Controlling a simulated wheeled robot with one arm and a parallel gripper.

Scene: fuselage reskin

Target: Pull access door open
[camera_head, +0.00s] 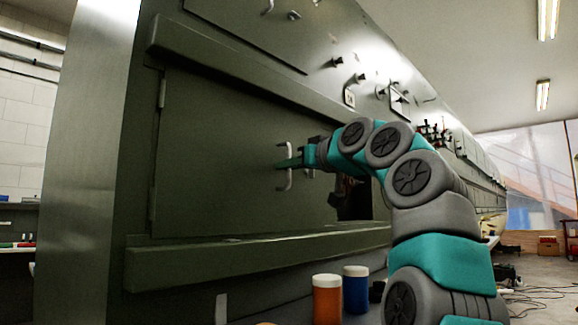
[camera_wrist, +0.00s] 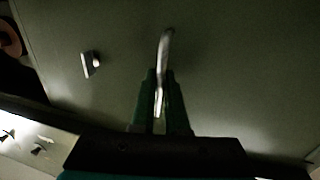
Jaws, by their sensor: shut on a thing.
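The access door (camera_head: 225,165) is a dark green panel in the green fuselage wall, with a hinge at its left edge. A dark gap shows at its right edge, partly behind my arm. A pale C-shaped handle (camera_head: 287,152) stands on the door near its right side. My gripper (camera_head: 290,163) is at the handle with its teal fingers closed around the handle's bar. In the wrist view the handle (camera_wrist: 165,50) runs between the two fingers (camera_wrist: 160,95), against the door surface (camera_wrist: 240,70). A small metal catch (camera_wrist: 90,63) shows on the door beside it.
A ledge (camera_head: 250,252) runs below the door and a rail above it. An orange jar (camera_head: 327,300) and a blue jar (camera_head: 356,290) with white lids stand low in front. Cables (camera_head: 535,295) lie on the floor at right. Open floor lies farther right.

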